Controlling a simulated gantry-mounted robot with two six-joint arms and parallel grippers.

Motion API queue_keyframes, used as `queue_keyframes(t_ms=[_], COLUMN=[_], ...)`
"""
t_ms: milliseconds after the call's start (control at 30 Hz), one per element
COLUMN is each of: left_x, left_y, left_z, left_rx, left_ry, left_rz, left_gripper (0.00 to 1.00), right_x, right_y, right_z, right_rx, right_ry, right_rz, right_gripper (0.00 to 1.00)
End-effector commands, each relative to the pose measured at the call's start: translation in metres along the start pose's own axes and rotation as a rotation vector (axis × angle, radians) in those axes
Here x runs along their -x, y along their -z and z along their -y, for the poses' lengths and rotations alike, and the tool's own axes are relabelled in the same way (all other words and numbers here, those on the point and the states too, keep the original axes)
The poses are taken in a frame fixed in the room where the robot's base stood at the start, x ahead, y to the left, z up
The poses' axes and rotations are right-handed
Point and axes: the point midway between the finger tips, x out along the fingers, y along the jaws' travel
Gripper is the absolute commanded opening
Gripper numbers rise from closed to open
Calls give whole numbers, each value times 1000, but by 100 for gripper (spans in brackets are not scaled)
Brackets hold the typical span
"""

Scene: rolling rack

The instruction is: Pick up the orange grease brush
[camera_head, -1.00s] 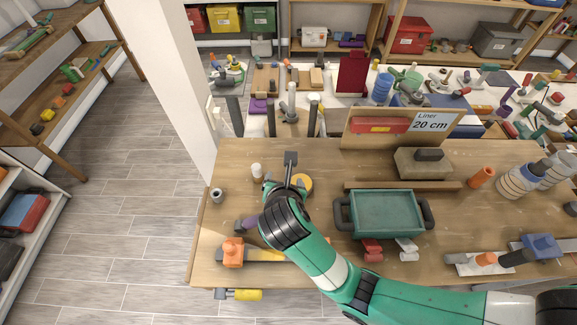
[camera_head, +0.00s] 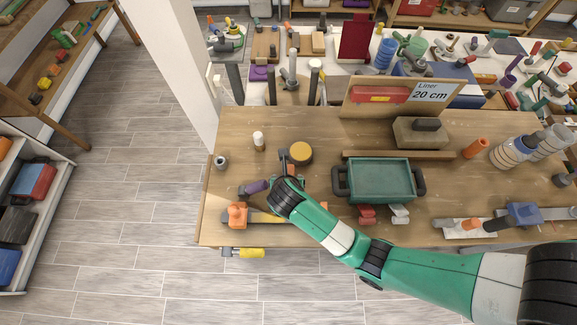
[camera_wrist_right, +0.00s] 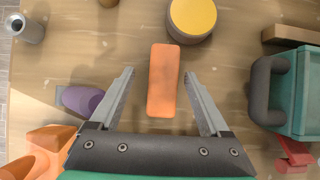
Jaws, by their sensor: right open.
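An orange block-shaped piece (camera_wrist_right: 163,80), which I take to be the orange grease brush, lies on the wooden table in the right wrist view. My right gripper (camera_wrist_right: 159,74) is open, with one finger on each side of the piece and a gap on both sides. In the head view my right gripper (camera_head: 284,162) is over the left part of the table, and my own wrist mostly hides the orange piece. My left gripper is not in view.
A yellow-topped round tin (camera_head: 301,152) stands just beyond the orange piece. A purple-handled tool (camera_head: 254,187) and an orange clamp-like tool (camera_head: 238,214) lie to the left. A green tray (camera_head: 381,180) with dark handles stands to the right. A small grey cup (camera_head: 221,162) is at the left edge.

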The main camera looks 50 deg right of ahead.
Motion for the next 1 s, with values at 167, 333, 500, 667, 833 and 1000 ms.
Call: queue_keyframes(t_ms=[167, 333, 500, 667, 833, 1000], left_x=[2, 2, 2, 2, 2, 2], left_y=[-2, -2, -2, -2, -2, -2], left_z=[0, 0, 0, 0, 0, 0], left_rx=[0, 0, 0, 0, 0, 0], left_ry=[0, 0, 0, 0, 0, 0], left_rz=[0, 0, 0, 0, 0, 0], left_gripper=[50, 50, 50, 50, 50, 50], right_x=[-32, -43, -42, -42, -42, -42], right_y=[1, 1, 0, 0, 0, 0], right_z=[5, 4, 4, 4, 4, 4], right_rx=[0, 0, 0, 0, 0, 0], right_ry=[3, 0, 0, 0, 0, 0], right_rz=[-2, -1, -1, -1, -1, -1], right_gripper=[80, 80, 76, 48, 17, 0])
